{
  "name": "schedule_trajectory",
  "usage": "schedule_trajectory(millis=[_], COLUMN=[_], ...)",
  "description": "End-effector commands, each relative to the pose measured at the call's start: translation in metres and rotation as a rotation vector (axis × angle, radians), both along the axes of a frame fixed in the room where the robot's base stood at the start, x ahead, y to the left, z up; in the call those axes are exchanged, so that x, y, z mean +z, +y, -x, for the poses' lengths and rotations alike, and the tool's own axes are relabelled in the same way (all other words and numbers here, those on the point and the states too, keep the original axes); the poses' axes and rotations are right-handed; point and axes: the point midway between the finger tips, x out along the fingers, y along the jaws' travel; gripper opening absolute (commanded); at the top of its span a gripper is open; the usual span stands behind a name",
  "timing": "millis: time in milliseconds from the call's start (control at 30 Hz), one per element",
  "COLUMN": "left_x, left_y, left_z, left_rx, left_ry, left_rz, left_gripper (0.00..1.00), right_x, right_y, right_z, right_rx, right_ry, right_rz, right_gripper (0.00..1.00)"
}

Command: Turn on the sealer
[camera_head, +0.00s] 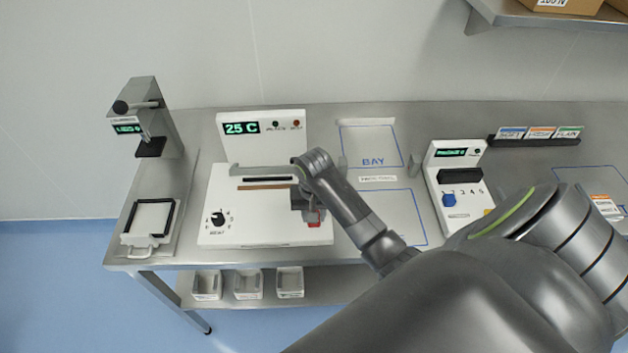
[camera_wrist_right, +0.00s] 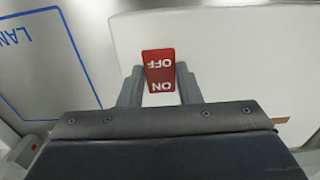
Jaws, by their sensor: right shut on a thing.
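The sealer (camera_head: 262,222) is a white machine on the steel table, with a green display (camera_head: 241,128) reading 25 C, two small lamps, a seal bar slot and a black heat dial (camera_head: 217,219). Its red rocker switch (camera_head: 316,217) is at the right front; in the right wrist view the switch (camera_wrist_right: 158,71) shows OFF and ON markings. My right gripper (camera_head: 311,216) reaches down over the sealer's right side. In the wrist view its fingers (camera_wrist_right: 158,82) stand either side of the switch, shut on it. Which way the switch is tipped is hard to tell. My left gripper is not in view.
A press-like device (camera_head: 146,118) and a framed tray (camera_head: 150,217) stand at the left. A white keypad unit (camera_head: 463,208) is at the right. Blue-outlined areas, one marked BAY (camera_head: 371,147), lie between. Small bins (camera_head: 248,284) sit on the lower shelf.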

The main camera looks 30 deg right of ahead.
Motion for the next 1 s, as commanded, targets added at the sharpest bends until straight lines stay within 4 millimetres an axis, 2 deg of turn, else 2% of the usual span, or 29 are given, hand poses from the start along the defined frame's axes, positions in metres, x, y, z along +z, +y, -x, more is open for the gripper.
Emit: schedule_trajectory(millis=[200,500,533,700,1000], left_x=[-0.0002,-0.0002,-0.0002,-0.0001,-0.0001], left_y=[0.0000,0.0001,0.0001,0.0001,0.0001], left_z=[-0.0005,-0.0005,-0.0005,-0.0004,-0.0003], left_rx=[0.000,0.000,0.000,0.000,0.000], left_ry=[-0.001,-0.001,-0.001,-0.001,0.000], left_rz=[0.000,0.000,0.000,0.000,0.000], left_gripper=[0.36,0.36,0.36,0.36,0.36], right_x=[-0.0002,-0.0002,-0.0003,-0.0002,0.0017], right_y=[-0.0022,-0.0019,-0.0019,-0.0019,-0.0018], right_z=[-0.0025,-0.0024,-0.0024,-0.0023,-0.0038], right_rx=[0.000,0.000,0.000,0.000,0.001], right_ry=[0.078,0.082,0.082,0.081,0.080], right_rz=[-0.047,-0.049,-0.049,-0.050,-0.049], right_gripper=[0.08,0.08,0.32,0.53,0.53])
